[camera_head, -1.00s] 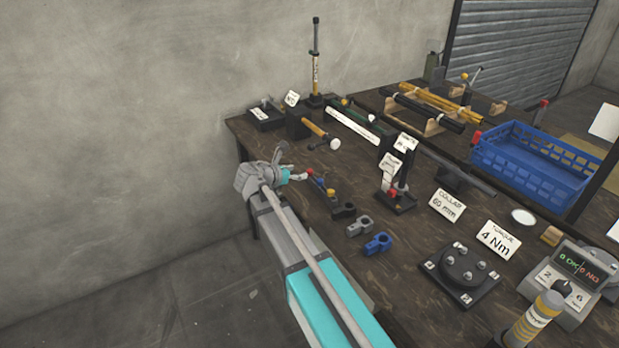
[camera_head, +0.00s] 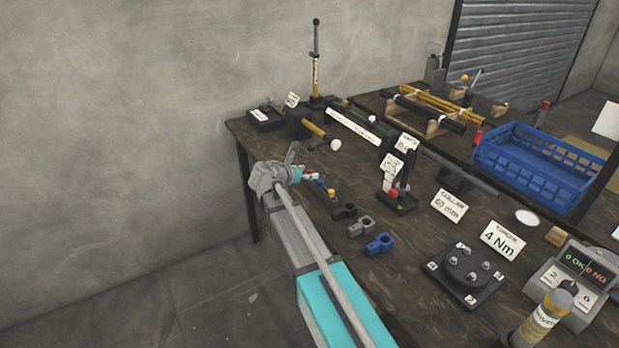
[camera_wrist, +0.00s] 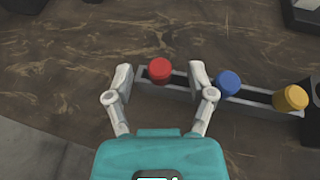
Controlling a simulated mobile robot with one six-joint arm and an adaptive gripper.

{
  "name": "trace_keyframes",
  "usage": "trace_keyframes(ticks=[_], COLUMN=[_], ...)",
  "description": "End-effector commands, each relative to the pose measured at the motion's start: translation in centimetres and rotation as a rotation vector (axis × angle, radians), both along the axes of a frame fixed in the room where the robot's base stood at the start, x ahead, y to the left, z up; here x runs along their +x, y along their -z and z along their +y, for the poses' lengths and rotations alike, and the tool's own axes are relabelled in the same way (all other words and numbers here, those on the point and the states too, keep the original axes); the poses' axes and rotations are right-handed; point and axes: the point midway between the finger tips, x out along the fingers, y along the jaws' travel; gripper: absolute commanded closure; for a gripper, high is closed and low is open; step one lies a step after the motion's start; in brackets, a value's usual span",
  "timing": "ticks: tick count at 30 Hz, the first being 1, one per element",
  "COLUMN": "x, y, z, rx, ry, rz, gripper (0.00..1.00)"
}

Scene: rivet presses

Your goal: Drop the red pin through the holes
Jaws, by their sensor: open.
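A red pin (camera_wrist: 160,70) stands at the left end of a narrow grey rack (camera_wrist: 258,96); in the head view its red top (camera_head: 314,177) shows beside my gripper. A blue pin (camera_wrist: 228,83) and a yellow pin (camera_wrist: 290,98) stand in the same rack. My gripper (camera_wrist: 160,76) is open, one finger on each side of the red pin; I cannot tell whether either touches it. Black (camera_head: 345,211), grey (camera_head: 361,226) and blue (camera_head: 379,244) parts with holes lie on the bench. Which holes are meant is unclear.
A small black stand with a red piece (camera_head: 393,193) is right of the rack. A blue crate (camera_head: 535,180), a black torque plate (camera_head: 463,275) and label cards (camera_head: 449,205) are further right. Bare wood lies between the stand and the blue part.

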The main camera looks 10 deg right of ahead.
Motion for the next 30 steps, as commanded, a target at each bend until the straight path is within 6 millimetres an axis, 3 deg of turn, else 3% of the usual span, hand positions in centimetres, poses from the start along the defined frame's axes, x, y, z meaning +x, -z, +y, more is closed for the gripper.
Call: trace_keyframes(ticks=[6, 22, 30], x=[0.78, 0.76, 0.76], y=[0.56, 0.5, 0.51], z=[-1.05, -1.1, -1.11], rx=[-0.001, 0.0, 0.0], ry=[0.0, 0.0, 0.0], rz=[0.001, 0.0, 0.0], gripper=[0.3, 0.3, 0.78])
